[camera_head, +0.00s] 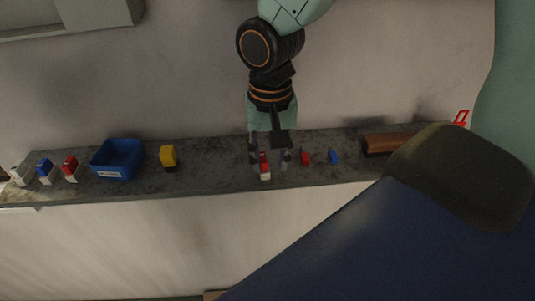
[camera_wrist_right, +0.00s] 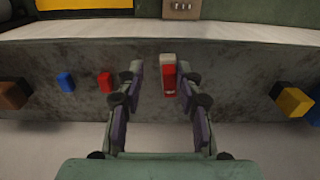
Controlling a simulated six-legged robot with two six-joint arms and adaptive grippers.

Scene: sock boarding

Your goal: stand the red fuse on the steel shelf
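A red-and-white piece (camera_head: 265,170), probably the red fuse, stands on a long dark grey ledge (camera_head: 215,172). It also shows in the right wrist view (camera_wrist_right: 169,78). My right gripper (camera_head: 270,158) reaches down over it, its fingers apart. In the right wrist view the gripper's fingertips (camera_wrist_right: 160,85) lie on either side of the piece, with it closer to one finger and a gap on the other side. I cannot tell whether a finger touches it. I cannot tell for sure which surface is the steel shelf. My left gripper is not in view.
A small red block (camera_head: 306,157) and a blue block (camera_head: 333,157) stand beside the gripper, then a brown block (camera_head: 385,145). A yellow-and-black piece (camera_head: 168,157), a blue bin (camera_head: 117,158) and red (camera_head: 70,167), blue (camera_head: 45,169) and white pieces are to the left.

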